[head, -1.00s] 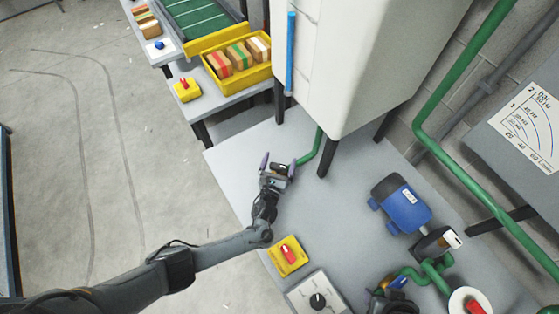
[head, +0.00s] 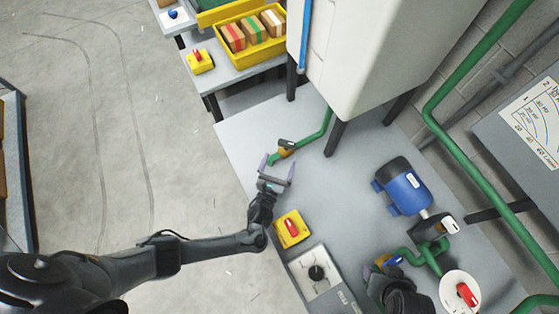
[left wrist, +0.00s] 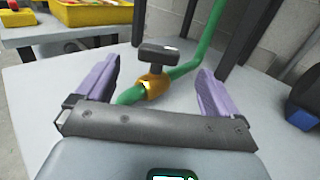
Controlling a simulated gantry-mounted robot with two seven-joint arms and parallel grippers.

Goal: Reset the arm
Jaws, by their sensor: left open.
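My left gripper (head: 278,165) is open and empty over the grey table, just short of a small valve with a dark handle (head: 287,143). In the left wrist view, the purple fingers of the left gripper (left wrist: 157,68) stand wide apart. The valve's dark T-shaped handle (left wrist: 158,52) and orange-yellow body (left wrist: 152,86) show beyond and between them, apart from the fingers. My right gripper (head: 378,276) is partly in view at the bottom, beside green pipework; its jaw opening is unclear.
A yellow box with a red switch (head: 292,229) and a grey panel with a black knob (head: 316,273) lie near the left arm. A blue motor (head: 404,187) stands to the right. A white cabinet (head: 370,50) overhangs the table's back.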

